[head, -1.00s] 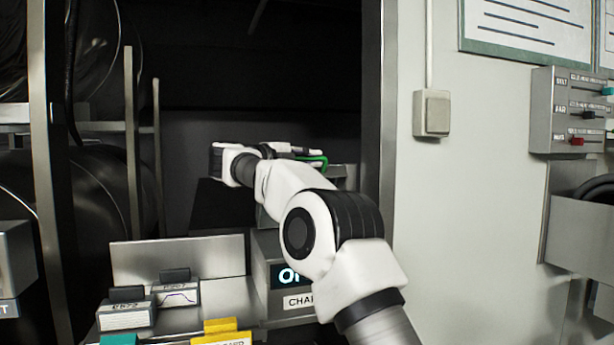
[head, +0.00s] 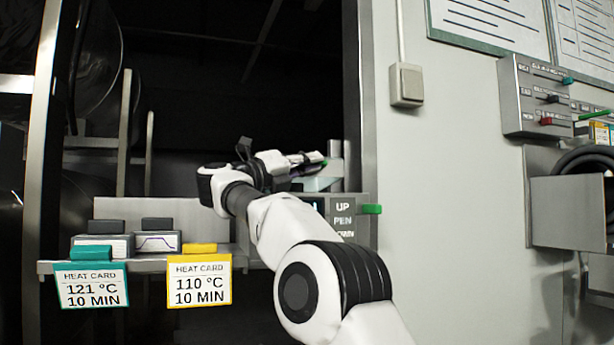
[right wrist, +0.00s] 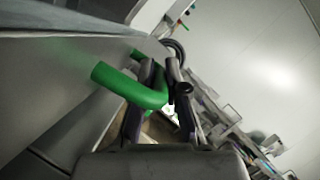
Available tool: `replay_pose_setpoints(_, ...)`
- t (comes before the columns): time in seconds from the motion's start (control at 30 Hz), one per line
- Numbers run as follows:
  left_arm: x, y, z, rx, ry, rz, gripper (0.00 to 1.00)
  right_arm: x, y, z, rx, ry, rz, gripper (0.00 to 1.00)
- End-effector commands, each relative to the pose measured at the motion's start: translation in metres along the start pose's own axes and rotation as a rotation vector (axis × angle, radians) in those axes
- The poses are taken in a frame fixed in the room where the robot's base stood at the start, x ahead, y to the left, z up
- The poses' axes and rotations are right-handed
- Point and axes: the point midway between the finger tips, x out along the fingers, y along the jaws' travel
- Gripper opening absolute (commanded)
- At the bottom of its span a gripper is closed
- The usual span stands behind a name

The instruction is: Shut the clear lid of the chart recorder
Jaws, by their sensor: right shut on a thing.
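The chart recorder (head: 365,235) is a grey box with UP and PEN lettering and a green lever (head: 371,209) on its right side. My right arm crosses in front and hides much of it. My right gripper (head: 318,160) is above the recorder, shut on a green handle (head: 324,163). In the right wrist view, the bent green handle (right wrist: 130,86) passes between the fingers of the gripper (right wrist: 165,85). A pale, see-through part just below the gripper looks like the clear lid (head: 318,184); its angle is hard to tell. My left gripper is not in view.
A teal heat card (head: 91,287) and a yellow heat card (head: 199,283) hang at the shelf front, left of the recorder. Dark blocks stand behind them. A metal post (head: 358,90) and a wall switch (head: 406,85) are to the right.

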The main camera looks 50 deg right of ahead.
Motion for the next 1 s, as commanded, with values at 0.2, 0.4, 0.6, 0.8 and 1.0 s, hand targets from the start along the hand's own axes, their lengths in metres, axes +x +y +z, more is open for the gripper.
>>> replay_pose_setpoints(0.2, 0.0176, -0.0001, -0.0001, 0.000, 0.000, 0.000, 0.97, -0.0030, 0.0077, -0.0099, 0.045, 0.000, -0.018, 0.00)
replay_pose_setpoints(0.4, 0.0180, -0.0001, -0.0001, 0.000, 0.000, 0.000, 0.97, -0.0030, 0.0071, -0.0098, 0.054, 0.000, -0.021, 0.00)
replay_pose_setpoints(0.6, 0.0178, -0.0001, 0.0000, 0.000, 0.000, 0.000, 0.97, -0.0029, 0.0071, -0.0097, 0.053, 0.000, -0.020, 0.00)
replay_pose_setpoints(0.8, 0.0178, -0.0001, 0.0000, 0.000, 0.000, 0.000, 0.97, -0.0031, 0.0069, -0.0096, 0.053, 0.000, -0.021, 0.37)
replay_pose_setpoints(1.0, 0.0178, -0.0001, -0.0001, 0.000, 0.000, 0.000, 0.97, -0.0042, 0.0065, -0.0093, 0.053, -0.001, -0.021, 0.37)
